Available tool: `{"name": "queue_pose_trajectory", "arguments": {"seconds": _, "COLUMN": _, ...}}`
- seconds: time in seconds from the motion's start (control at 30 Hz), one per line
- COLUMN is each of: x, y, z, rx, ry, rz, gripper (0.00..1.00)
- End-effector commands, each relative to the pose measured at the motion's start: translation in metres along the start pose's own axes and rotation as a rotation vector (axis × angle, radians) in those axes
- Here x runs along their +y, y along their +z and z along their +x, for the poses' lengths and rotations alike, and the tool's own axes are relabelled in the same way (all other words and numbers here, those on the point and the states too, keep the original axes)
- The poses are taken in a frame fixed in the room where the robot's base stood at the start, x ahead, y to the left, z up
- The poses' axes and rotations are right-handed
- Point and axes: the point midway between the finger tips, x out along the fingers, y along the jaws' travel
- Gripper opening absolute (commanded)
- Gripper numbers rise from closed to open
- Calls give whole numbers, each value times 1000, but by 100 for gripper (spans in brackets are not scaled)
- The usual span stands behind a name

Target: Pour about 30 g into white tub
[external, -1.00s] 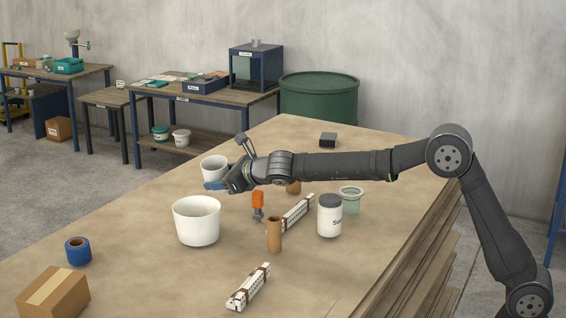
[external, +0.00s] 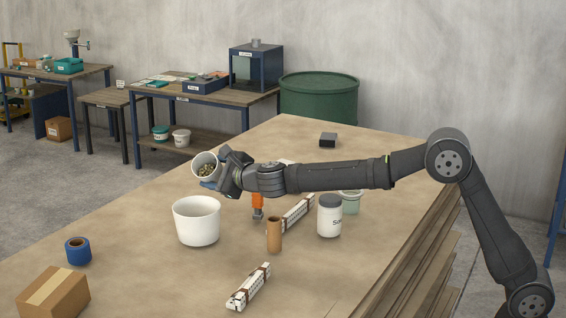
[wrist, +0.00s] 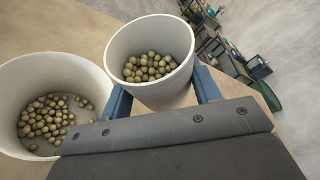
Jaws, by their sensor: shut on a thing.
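My gripper (external: 212,184) is shut on a small white cup (external: 197,166) and holds it above the table. The white tub (external: 197,230) stands upright on the table, below and just in front of the cup. In the wrist view the tub (wrist: 15,85) is left of the cup, with many tan pieces on its floor.
A brown cylinder (external: 274,236), a white jar (external: 329,217), an orange-topped tool (external: 258,203) and white strips (external: 298,213) stand or lie right of the tub. A blue tape roll (external: 78,251) and a cardboard box (external: 54,296) are at front left.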

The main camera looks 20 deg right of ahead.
Motion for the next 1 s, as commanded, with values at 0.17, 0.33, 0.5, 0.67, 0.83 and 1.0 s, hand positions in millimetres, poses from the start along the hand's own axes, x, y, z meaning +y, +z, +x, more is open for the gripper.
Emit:
{"name": "queue_pose_trajectory", "arguments": {"seconds": 0.17, "x": -3, "y": 4, "z": -1, "rx": -11, "ry": -33, "rz": -81, "gripper": 32}}
{"name": "queue_pose_trajectory", "arguments": {"seconds": 0.33, "x": -6, "y": 6, "z": -2, "rx": -21, "ry": -66, "rz": -160, "gripper": 32}}
{"name": "queue_pose_trajectory", "arguments": {"seconds": 0.5, "x": -2, "y": 4, "z": -1, "rx": -31, "ry": -97, "rz": -237, "gripper": 32}}
{"name": "queue_pose_trajectory", "arguments": {"seconds": 0.67, "x": 0, "y": 4, "z": -1, "rx": -43, "ry": -128, "rz": -311, "gripper": 32}}
{"name": "queue_pose_trajectory", "arguments": {"seconds": 0.83, "x": -2, "y": 5, "z": -2, "rx": -47, "ry": -142, "rz": -341, "gripper": 32}}
{"name": "queue_pose_trajectory", "arguments": {"seconds": 1.0, "x": -2, "y": 6, "z": -2, "rx": -48, "ry": -146, "rz": -349, "gripper": 32}}
